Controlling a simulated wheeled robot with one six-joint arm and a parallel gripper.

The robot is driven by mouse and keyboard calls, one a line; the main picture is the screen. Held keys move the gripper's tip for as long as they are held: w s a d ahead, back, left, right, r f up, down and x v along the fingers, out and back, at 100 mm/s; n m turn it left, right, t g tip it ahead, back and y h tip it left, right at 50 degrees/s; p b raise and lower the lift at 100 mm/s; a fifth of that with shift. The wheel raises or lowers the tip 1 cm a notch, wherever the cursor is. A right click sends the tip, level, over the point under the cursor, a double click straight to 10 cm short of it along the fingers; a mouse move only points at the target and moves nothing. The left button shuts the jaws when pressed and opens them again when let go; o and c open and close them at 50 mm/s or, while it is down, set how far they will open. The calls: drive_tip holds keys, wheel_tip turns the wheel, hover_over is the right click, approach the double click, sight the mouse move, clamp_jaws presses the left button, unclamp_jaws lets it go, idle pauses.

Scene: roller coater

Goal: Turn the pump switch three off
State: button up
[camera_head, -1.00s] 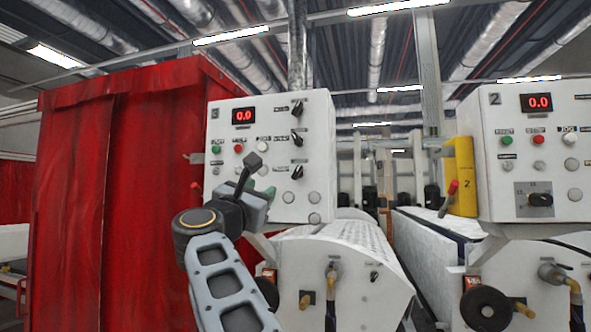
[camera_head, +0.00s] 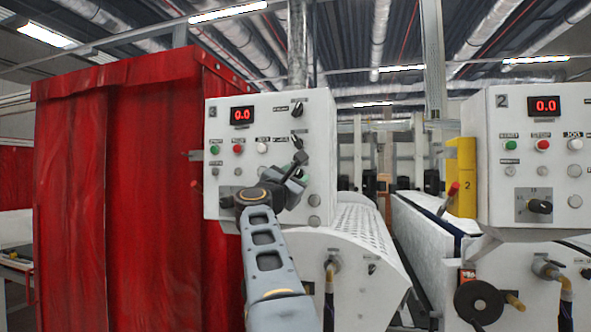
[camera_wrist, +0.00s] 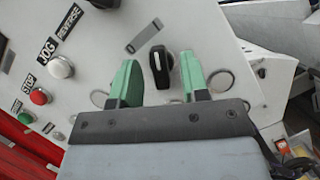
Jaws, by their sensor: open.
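The white control panel marked 3 (camera_head: 222,175) hangs at centre-left in the head view, with a column of black rotary switches on its right side. The upper switch (camera_head: 298,109) is in the clear, but my arm covers the lower part of the column. In the wrist view one black rotary switch (camera_wrist: 160,66) with a white pointer line stands between the green fingers of my gripper (camera_wrist: 161,76). The fingers are open, with a gap on either side of the switch. My gripper also shows in front of the panel in the head view (camera_head: 299,174).
Green, red (camera_wrist: 39,96) and white (camera_wrist: 60,67) push buttons lie to the left in the wrist view. Panel 2 (camera_head: 492,195) and a yellow post (camera_head: 461,175) stand to the right. A red curtain (camera_head: 120,180) hangs close on the left.

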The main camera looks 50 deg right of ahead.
drive_tip(key=shift+d+r, duration=0.15)
drive_tip(key=shift+d, duration=0.25)
drive_tip(key=shift+c, duration=0.4)
clamp_jaws()
